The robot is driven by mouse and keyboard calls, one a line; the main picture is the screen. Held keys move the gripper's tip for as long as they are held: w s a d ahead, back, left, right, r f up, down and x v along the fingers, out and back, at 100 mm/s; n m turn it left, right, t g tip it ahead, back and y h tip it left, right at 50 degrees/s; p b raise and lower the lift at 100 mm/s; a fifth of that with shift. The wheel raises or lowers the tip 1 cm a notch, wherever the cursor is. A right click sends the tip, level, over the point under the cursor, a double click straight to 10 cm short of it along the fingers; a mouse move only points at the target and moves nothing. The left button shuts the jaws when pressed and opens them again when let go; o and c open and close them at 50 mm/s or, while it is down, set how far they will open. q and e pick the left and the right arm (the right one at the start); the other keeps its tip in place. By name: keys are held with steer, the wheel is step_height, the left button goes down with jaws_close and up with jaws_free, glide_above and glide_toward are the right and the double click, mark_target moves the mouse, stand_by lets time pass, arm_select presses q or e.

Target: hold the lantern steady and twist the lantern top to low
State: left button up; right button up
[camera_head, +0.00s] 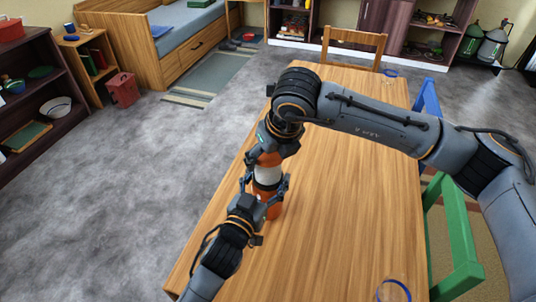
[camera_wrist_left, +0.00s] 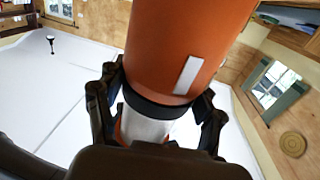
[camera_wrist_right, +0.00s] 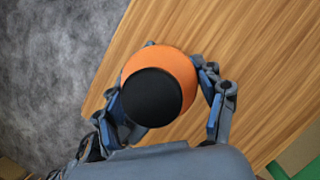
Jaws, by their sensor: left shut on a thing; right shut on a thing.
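The lantern (camera_head: 267,176) stands upright on the wooden table near its left edge, with an orange top, a white middle and an orange base. My left gripper (camera_head: 265,188) comes in from the front and is shut around the lantern's lower body. In the left wrist view its fingers flank the lantern's black band (camera_wrist_left: 155,108), with the orange base (camera_wrist_left: 185,45) large above. My right gripper (camera_head: 268,152) reaches down from above and is shut on the lantern top (camera_wrist_right: 160,72). In the right wrist view the top is orange with a black cap, between the fingers. My right wrist partly hides the top from the head view.
The table (camera_head: 335,220) is bare around the lantern. A blue ring (camera_head: 393,290) lies at its front right. A green chair (camera_head: 452,235) and a blue chair (camera_head: 428,97) stand along the right side. A wooden chair (camera_head: 354,45) stands at the far end.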

stand_by(0.4)
steer(key=shift+n+g+y, duration=0.4)
steer(key=shift+n, duration=1)
steer(key=shift+w+d+n, duration=0.1)
steer(key=shift+n, duration=0.6)
steer(key=shift+n+g+y, duration=0.4)
steer(key=shift+n, duration=0.3)
steer(key=shift+c, duration=0.2)
steer(key=shift+n+g, duration=0.6)
steer(key=shift+n, duration=1.1)
